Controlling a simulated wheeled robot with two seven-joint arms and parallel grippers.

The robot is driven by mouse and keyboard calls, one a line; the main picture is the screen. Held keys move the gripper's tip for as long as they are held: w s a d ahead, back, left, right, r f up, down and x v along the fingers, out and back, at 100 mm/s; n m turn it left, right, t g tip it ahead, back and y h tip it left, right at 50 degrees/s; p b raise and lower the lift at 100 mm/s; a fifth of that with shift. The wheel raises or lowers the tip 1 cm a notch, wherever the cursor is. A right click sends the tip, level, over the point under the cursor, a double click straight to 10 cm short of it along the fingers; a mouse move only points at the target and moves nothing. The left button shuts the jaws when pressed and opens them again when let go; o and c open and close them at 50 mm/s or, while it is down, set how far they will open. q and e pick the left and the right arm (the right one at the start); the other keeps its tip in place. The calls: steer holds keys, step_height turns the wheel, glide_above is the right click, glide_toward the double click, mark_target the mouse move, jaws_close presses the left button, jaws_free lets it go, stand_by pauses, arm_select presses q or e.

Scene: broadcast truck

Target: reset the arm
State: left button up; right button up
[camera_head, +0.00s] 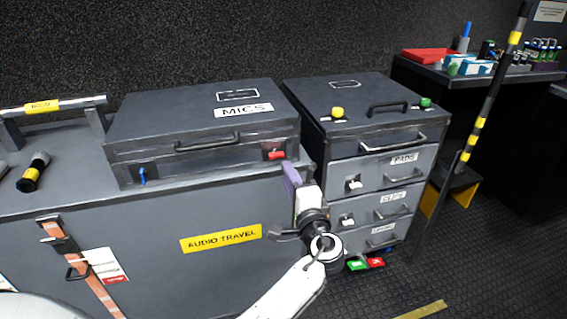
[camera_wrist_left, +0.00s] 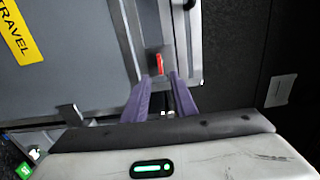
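My left gripper (camera_head: 291,180) has purple fingers and is in front of the right end of the black MICS case (camera_head: 180,120). In the left wrist view its two fingers (camera_wrist_left: 165,90) stand apart with nothing held between them. The case's red latch (camera_head: 276,155) is close by, and in the left wrist view the red latch (camera_wrist_left: 158,64) shows just beyond the fingertips. I cannot tell whether they touch anything. The case lid looks closed, and a blue latch (camera_head: 142,177) hangs at its left front. My right gripper is not in view.
The case rests on the grey AUDIO TRAVEL trunk (camera_head: 150,270). To the right stands a drawer cabinet (camera_head: 345,145) with yellow and green knobs on top. A striped pole (camera_head: 480,120) leans before a dark desk with a red tray (camera_head: 432,55). Dark floor lies at lower right.

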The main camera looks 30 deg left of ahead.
arm_select(q)
steer(key=shift+v, duration=1.2)
steer(key=s+d+f+g+h+p, duration=0.15)
steer(key=s+f+h, duration=0.3)
steer(key=f, duration=0.45)
steer(key=s+d+f+h+p, duration=0.1)
steer(key=s+d+f+h, duration=0.3)
steer(key=f, duration=0.4)
steer(key=s+d+f+n+h+p, duration=0.1)
steer(key=s+d+n+h, duration=0.2)
steer(key=s, duration=0.7)
steer(key=s+d+f+n+g+h+p, duration=0.1)
steer(key=s+d+h, duration=0.4)
steer(key=s, duration=0.5)
steer(key=shift+d+f+n+p, duration=0.3)
steer(key=shift+d+f+n, duration=0.5)
steer(key=shift+d+n, duration=0.3)
